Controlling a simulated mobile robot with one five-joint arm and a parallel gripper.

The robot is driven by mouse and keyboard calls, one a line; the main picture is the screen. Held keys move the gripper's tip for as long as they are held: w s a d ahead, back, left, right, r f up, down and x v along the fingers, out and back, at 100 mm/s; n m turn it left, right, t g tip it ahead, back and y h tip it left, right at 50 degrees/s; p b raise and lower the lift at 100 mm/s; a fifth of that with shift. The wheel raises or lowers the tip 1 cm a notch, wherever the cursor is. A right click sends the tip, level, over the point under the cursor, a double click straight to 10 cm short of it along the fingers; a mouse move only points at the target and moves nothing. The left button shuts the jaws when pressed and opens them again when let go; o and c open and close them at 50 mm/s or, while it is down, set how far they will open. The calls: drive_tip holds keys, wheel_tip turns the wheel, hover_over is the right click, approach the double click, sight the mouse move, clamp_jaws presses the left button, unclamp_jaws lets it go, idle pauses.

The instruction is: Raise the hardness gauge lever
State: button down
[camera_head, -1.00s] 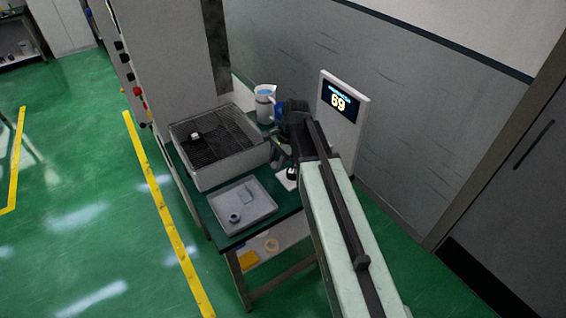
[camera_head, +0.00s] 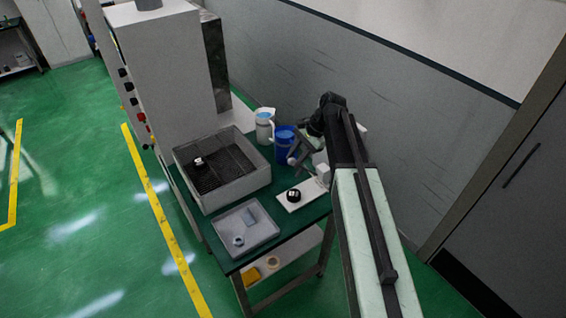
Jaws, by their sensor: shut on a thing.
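The hardness gauge (camera_head: 284,206) is a small white plate on the green table. A black round part (camera_head: 293,195) sits on the plate, and a white block (camera_head: 323,172) stands at its back right. My gripper (camera_head: 296,158) is above and behind the plate, shut on the lever. A small pale end, which looks like the lever's knob (camera_head: 291,161), shows at the jaws. My arm comes in from the lower right. The jaws and wrist hide most of the lever, so its exact angle is hard to tell.
A grey tray (camera_head: 262,235) with small parts and a white-walled box with a dark mesh bed (camera_head: 232,196) stand to the left. A blue cup (camera_head: 284,141) and a white jug (camera_head: 264,126) stand behind. My arm mostly hides the display. A grey wall is behind.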

drive_tip(key=d, duration=0.1)
drive_tip(key=w+d+r+p, duration=0.1)
drive_tip(key=d+r, duration=0.1)
drive_tip(key=shift+w+d, duration=0.2)
drive_tip(key=shift+w, duration=0.2)
drive_tip(key=shift+w+d+r+p, duration=0.15)
drive_tip(key=shift+w+d+p, duration=0.15)
drive_tip(key=shift+d, duration=0.25)
drive_tip(key=shift+w+d+r+p, duration=0.2)
drive_tip(key=shift+w+d, duration=0.1)
drive_tip(key=shift+d, duration=0.25)
drive_tip(key=shift+f, duration=0.1)
drive_tip(key=c, duration=1.3)
unclamp_jaws()
drive_tip(key=shift+c, duration=0.2)
drive_tip(key=shift+o, duration=1.2)
drive_tip(key=shift+d, duration=0.15)
drive_tip(key=p+v, duration=0.7)
drive_tip(key=shift+r, duration=0.45)
